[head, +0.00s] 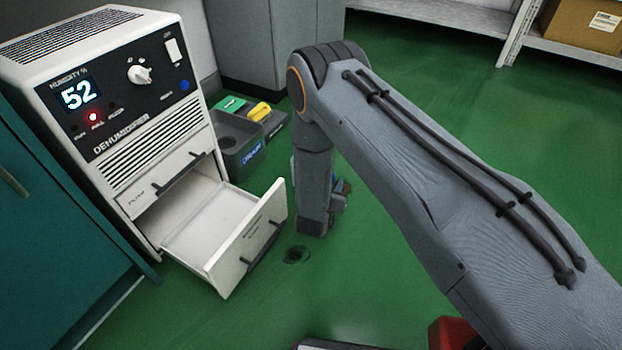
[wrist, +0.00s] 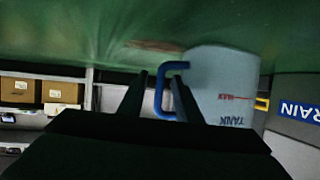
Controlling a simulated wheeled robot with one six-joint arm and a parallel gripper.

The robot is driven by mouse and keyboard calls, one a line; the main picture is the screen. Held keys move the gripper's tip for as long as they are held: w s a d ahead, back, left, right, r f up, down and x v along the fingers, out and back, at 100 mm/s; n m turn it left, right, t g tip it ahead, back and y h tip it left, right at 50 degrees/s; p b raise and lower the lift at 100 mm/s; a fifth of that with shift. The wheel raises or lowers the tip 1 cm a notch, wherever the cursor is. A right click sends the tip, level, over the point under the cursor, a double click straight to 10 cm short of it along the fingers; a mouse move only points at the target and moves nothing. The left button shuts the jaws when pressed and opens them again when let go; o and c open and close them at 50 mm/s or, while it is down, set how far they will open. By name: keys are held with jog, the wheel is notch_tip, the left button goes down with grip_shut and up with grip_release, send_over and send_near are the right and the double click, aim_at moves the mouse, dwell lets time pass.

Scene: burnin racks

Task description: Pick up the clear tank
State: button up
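The clear tank (wrist: 224,82) shows upside down in the wrist view as a pale, see-through box with a red MAX line and the word TANK. Its blue handle (wrist: 159,95) faces my gripper. My gripper (wrist: 160,76) is open, with one dark finger on each side of the handle's bar; I cannot tell whether either finger touches it. In the head view my arm hides most of the tank and the fingertips.
The dehumidifier (head: 115,100) reads 52 with a red lamp lit. Its lower drawer (head: 245,245) is pulled out and empty. A grey drain bin (head: 235,160) with green and yellow items stands behind.

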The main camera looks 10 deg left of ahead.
jog(key=shift+w, duration=0.25)
grip_shut()
jog(key=shift+r, duration=0.1)
dwell(0.3)
